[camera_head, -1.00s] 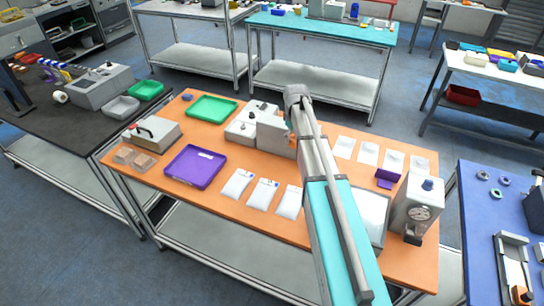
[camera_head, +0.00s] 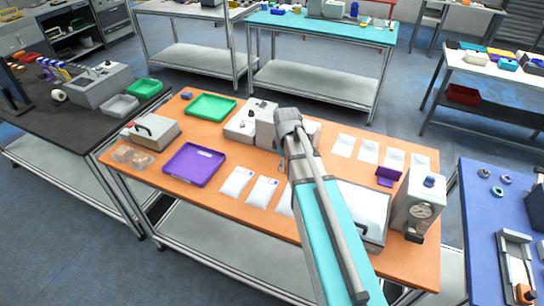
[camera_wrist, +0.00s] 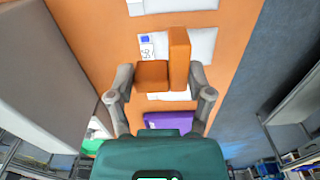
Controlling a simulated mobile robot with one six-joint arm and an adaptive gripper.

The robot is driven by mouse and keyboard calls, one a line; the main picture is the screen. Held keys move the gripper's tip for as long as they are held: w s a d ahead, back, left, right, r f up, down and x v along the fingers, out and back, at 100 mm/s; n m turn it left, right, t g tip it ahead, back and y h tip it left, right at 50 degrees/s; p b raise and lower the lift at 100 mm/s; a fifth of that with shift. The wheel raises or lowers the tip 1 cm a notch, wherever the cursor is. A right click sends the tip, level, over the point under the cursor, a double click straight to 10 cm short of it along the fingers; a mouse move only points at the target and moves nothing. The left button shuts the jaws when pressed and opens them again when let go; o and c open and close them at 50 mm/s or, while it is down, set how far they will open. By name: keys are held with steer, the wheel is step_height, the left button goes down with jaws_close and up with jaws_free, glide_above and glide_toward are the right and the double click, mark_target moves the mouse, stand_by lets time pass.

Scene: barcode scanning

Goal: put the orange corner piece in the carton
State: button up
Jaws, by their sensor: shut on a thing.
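The orange corner piece (camera_wrist: 152,76) shows in the wrist view as a low block joined to a taller upright part. It sits between the two fingers of my gripper (camera_wrist: 160,73), which is shut on it above the orange table. In the head view my arm hides the piece. I cannot identify a carton for certain. A pale grey box (camera_head: 364,205) stands on the right of the orange table in the head view, partly behind my arm.
White bags (camera_head: 262,190) lie near the table's front edge, beside a purple tray (camera_head: 194,165). A green tray (camera_head: 211,107) is at the back left. A grey machine (camera_head: 264,122) stands near my wrist. A gauge device (camera_head: 417,205) stands at the right end.

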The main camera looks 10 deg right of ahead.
stand_by(0.3)
steer(key=w+f+b, duration=0.4)
steer(key=w, duration=0.5)
steer(key=b, duration=0.5)
glide_above(276, 167)
steer(key=f, duration=0.5)
steer(key=shift+s, duration=0.4)
steer(key=shift+w+f+b, duration=0.4)
steer(key=shift+f+b, duration=1.6)
steer(key=shift+f, duration=0.05)
steer(key=shift+f, duration=0.15)
steer(key=o, duration=0.8)
